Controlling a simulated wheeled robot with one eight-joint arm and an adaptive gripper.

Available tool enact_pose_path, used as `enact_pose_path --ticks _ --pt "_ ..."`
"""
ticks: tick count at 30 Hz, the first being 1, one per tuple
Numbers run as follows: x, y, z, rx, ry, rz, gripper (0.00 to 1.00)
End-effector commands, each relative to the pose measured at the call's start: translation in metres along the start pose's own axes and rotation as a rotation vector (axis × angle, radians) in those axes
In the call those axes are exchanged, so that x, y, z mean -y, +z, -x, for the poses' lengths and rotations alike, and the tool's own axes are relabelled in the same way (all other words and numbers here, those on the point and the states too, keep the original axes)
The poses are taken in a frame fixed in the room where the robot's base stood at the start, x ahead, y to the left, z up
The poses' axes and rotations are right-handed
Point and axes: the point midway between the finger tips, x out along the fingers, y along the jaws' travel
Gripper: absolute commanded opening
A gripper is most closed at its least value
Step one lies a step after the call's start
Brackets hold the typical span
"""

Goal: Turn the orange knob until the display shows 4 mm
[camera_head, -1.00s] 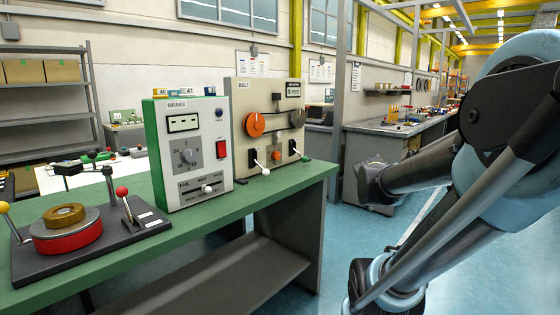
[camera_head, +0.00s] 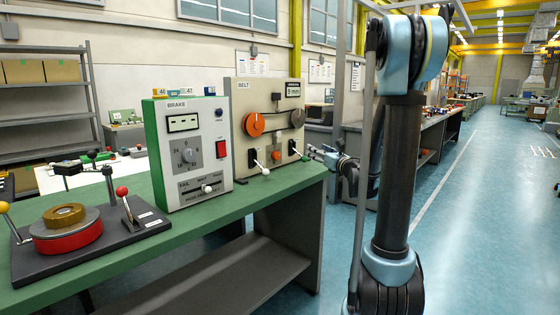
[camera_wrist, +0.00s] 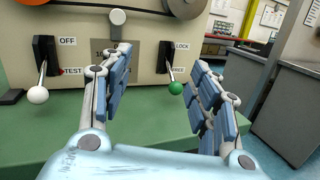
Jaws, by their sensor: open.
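The beige BELT panel (camera_head: 240,92) stands on the green bench. A small orange knob (camera_head: 276,156) sits low on its front, between two levers. The display (camera_head: 293,91) at the panel's top right seems to read 5 mm. My gripper (camera_head: 314,150) is just right of the panel in the head view, apart from the knob. In the wrist view my gripper (camera_wrist: 165,60) is open and empty, with its fingers spread toward the panel front. I cannot make out the orange knob there; the left finger covers part of the panel's middle.
A large orange disc (camera_head: 254,124) is higher on the panel. A white-ball lever (camera_wrist: 38,95) and a green-ball lever (camera_wrist: 176,88) flank the panel's middle. The BRAKE box (camera_head: 190,150) stands left. The floor (camera_head: 480,220) at right is clear.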

Motion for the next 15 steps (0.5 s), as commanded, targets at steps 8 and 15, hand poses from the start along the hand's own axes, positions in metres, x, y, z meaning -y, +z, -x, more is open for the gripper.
enact_pose_path --ticks 8,15 --pt "-0.03 -0.055 -0.01 -0.08 0.235 0.297 0.56" --pt "-0.039 -0.066 -0.018 -0.091 0.28 0.345 0.56"
